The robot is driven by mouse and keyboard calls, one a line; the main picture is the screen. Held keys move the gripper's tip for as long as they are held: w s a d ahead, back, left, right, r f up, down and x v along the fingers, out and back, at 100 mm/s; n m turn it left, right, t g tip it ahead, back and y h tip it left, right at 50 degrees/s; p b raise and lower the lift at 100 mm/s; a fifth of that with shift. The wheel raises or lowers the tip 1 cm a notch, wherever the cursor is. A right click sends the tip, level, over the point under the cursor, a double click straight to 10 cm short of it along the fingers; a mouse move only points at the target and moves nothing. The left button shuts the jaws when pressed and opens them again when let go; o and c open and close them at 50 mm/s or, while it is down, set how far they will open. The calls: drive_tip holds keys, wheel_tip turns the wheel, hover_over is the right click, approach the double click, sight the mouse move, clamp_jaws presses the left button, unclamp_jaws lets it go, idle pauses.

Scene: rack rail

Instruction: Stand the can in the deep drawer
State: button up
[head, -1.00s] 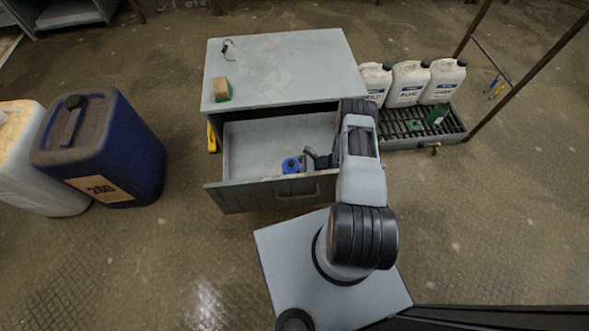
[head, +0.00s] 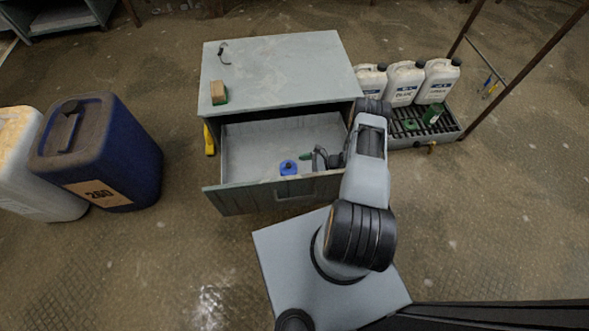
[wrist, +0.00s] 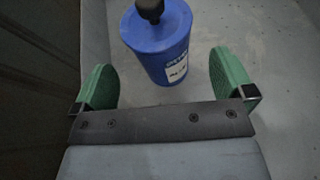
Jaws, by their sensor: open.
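The blue can (head: 289,168) has a dark cap and a white label. It stands upright in the open drawer (head: 240,150) of the grey cabinet, near the drawer's front wall. In the wrist view the can (wrist: 158,45) is just beyond the green finger pads, with a gap to each side. My gripper (wrist: 165,80) is open and empty. In the head view my gripper (head: 312,158) is inside the drawer to the right of the can, apart from it.
The cabinet top (head: 285,65) holds a sponge-like block (head: 219,92) and a small hook-shaped item (head: 223,52). White jugs (head: 404,82) stand on a grated tray (head: 420,125) at the right. A large blue drum (head: 100,150) stands at the left.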

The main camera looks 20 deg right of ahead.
drive_tip(key=v, duration=0.6)
drive_tip(key=w+a+r+n+g+h, duration=0.1)
drive_tip(key=a+r+n+g+h, duration=0.3)
drive_tip(key=r, duration=0.8)
drive_tip(key=w+r+n+g+h, duration=0.1)
drive_tip(key=r+n+g, duration=0.1)
drive_tip(key=r+n, duration=0.75)
drive_tip(key=s+a+r+n+t+h, duration=0.2)
drive_tip(key=s+r, duration=0.4)
drive_tip(key=r, duration=0.4)
drive_tip(key=s+a+r+n+t+h, duration=0.1)
drive_tip(key=s+a+r+n+h, duration=0.3)
drive_tip(key=r, duration=0.7)
drive_tip(key=s+n+h, duration=0.2)
drive_tip(key=s, duration=0.1)
drive_tip(key=shift+a+n+t+p, duration=0.35)
drive_tip(key=shift+t, duration=0.05)
drive_tip(key=shift+r, duration=0.1)
